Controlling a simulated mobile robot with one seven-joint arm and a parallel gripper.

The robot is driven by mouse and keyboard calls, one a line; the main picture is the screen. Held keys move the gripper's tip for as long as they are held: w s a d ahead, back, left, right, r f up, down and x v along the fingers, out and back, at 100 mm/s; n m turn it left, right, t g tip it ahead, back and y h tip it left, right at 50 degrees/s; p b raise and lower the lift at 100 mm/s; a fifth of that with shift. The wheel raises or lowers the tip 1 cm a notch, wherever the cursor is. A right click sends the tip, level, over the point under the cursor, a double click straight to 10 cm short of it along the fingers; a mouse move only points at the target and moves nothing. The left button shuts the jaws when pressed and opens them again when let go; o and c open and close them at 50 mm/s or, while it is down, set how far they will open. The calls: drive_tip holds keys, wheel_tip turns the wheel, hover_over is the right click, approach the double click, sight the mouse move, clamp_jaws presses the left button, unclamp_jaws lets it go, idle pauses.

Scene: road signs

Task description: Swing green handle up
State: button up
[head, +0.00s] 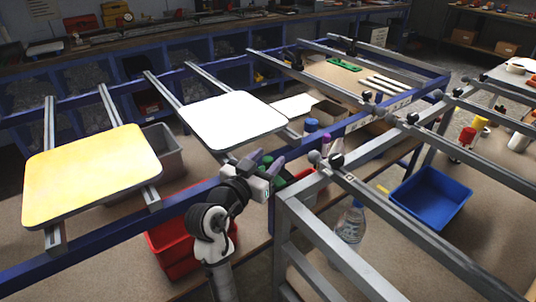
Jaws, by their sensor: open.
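A dark green part (284,178) shows right beside and behind the fingers. The gripper partly hides it, and I cannot tell its full shape, whether it is a handle or whether the fingers touch it. A brighter green flat piece (343,63) lies farther back on the frame, well away from my gripper.
A yellow plate (90,175) and a white plate (232,119) lie across grey rails on a blue frame (190,194). A red bin (172,251) is below. Grey metal bars (400,234), a clear bottle (351,223) and a blue tray (431,196) are to the right.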

drive_tip(key=shift+w+d, duration=0.3)
drive_tip(key=shift+w, duration=0.1)
clamp_jaws()
